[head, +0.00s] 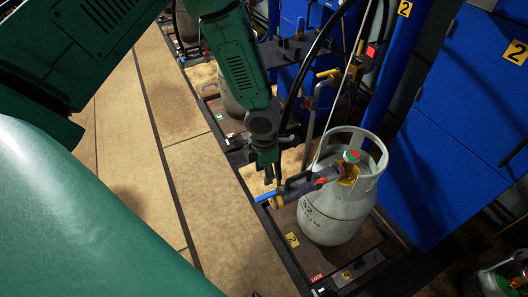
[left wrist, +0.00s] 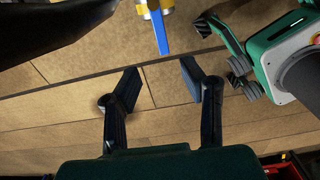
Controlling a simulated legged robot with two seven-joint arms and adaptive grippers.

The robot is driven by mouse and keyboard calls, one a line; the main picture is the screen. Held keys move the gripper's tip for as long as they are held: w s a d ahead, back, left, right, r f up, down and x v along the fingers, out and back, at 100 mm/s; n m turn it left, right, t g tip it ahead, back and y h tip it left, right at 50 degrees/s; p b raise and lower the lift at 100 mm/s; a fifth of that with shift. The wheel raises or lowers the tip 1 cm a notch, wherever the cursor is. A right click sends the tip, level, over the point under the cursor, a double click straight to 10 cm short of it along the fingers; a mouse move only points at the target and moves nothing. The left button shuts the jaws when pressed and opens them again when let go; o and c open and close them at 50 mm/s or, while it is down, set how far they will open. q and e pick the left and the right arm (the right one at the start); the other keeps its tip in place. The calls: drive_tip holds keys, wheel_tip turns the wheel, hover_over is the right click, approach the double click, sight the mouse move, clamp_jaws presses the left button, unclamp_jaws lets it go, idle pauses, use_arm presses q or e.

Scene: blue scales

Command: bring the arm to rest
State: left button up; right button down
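My left arm comes in from the upper left in the head view. Its left gripper (head: 268,178) points down just above and left of the filling head (head: 310,183) on the grey gas cylinder (head: 335,212). The filling head's blue lever (head: 265,198) sticks out to the left, close below the fingers. In the left wrist view the gripper (left wrist: 160,82) has its two fingers apart with only floor between them. The blue lever also shows there (left wrist: 160,35), ahead of the fingers and apart from them. My right gripper is not seen.
The cylinder stands upright on a dark scale (head: 370,262) marked 2. A blue cabinet (head: 460,130) and a blue post (head: 395,60) stand to the right. Black hoses hang near the gripper. Another cylinder (head: 230,95) stands behind my arm. The tan floor (head: 150,150) at left is clear.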

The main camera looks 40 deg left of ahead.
use_arm(q)
drive_tip(key=shift+r, duration=0.25)
idle(0.3)
